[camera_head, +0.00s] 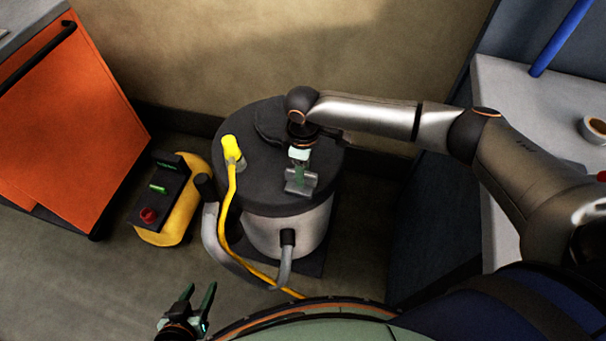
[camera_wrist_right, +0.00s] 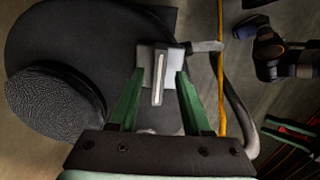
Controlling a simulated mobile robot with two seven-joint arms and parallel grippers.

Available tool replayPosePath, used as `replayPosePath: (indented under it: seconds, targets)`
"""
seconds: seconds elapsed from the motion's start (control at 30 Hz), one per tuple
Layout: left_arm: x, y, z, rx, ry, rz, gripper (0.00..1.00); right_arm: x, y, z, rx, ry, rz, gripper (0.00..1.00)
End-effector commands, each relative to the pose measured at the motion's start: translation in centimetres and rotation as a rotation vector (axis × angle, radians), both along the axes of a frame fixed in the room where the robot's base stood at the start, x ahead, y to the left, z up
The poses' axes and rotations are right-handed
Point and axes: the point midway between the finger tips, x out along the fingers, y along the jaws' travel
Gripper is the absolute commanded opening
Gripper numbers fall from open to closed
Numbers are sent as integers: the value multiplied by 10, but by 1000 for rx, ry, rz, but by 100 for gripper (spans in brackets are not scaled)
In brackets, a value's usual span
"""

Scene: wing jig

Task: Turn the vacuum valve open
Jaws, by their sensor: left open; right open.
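The vacuum valve (camera_head: 301,187) is a grey block on the front right of the dark lid of the vacuum drum (camera_head: 262,195). In the right wrist view the valve (camera_wrist_right: 174,55) has a pale, narrow lever (camera_wrist_right: 159,77) pointing toward the gripper. My right gripper (camera_head: 299,170) is above the valve. Its green fingers are open, one on each side of the lever in the right wrist view (camera_wrist_right: 161,82). I cannot tell whether they touch it. My left gripper (camera_head: 197,297) is open and empty, low in the head view, away from the drum.
A yellow hose (camera_head: 227,205) with a yellow fitting and a grey hose (camera_head: 212,235) run down the drum's front left. A yellow machine (camera_head: 180,215) with a red knob stands left. An orange cabinet (camera_head: 65,120) is further left. A white table (camera_head: 510,110) is at right.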

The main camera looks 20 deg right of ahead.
Motion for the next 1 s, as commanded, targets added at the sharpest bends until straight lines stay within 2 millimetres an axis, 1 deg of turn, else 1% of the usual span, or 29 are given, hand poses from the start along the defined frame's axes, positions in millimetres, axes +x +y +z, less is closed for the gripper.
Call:
replayPosePath:
  seconds: [0.03, 0.2, 0.5, 0.57, 0.93, 1.0]
  targets:
    - [3, -1, 0, -1, -6, -2, 50, 0, 0, -8, -1, 1, -1, 49]
    - [10, -2, 4, -3, -18, -6, 50, 0, 0, -20, -1, -1, 0, 49]
    - [11, -4, 7, -5, -23, -8, 50, 0, 0, -22, 0, -1, 1, 49]
    - [10, -4, 7, -6, -23, -9, 50, 0, 0, -22, 0, -1, 1, 43]
    - [6, -4, 2, -3, -12, -10, 50, 0, 0, -22, 0, -1, 0, 2]
    - [6, -4, 1, -3, -10, -10, 50, 0, 0, -22, 0, -1, 0, 0]
